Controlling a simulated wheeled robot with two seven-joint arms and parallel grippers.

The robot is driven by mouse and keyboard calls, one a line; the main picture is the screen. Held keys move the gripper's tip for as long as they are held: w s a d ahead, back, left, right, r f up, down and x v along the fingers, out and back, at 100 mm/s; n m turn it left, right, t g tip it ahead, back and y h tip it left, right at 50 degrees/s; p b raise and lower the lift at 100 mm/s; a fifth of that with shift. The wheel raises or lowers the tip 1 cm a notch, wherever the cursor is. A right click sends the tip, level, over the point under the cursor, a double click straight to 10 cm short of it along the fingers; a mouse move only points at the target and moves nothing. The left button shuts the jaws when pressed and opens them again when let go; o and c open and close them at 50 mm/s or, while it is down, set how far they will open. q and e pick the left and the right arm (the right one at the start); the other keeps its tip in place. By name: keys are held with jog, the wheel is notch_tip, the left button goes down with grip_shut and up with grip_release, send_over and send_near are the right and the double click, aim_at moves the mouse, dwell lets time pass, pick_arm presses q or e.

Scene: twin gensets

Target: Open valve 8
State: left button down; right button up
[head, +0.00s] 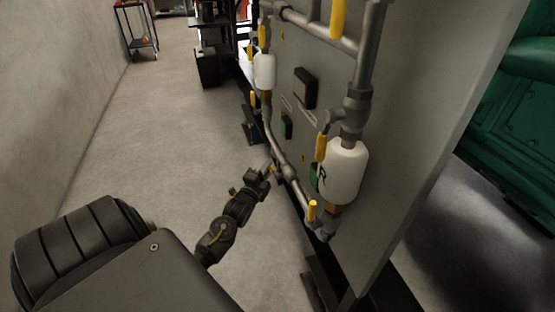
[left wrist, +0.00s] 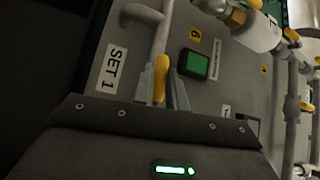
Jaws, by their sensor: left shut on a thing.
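My left gripper (head: 267,169) is at the low pipe on the front of the grey panel in the head view. In the left wrist view its two fingers (left wrist: 161,88) are shut around a yellow valve handle (left wrist: 160,72), which points along the fingers from a grey pipe. In the head view only a small bit of this yellow handle shows by the fingertips. A small yellow number tag (left wrist: 193,39) is beside the pipe; I cannot read it surely, so I cannot confirm which valve is number 8. My right gripper is not in view.
Other yellow handles (head: 321,147) and (head: 312,210) sit on nearby pipes. A white cylinder (head: 346,172) hangs right of the gripper, another (head: 264,72) farther back. A green square (left wrist: 196,65) and a SET 1 label (left wrist: 115,69) are on the panel. The floor (head: 150,130) at left is clear.

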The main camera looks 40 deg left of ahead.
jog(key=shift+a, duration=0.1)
pick_arm(q)
jog(key=c, duration=1.4)
grip_release()
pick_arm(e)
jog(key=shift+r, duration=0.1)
pick_arm(q)
jog(key=shift+s, duration=0.1)
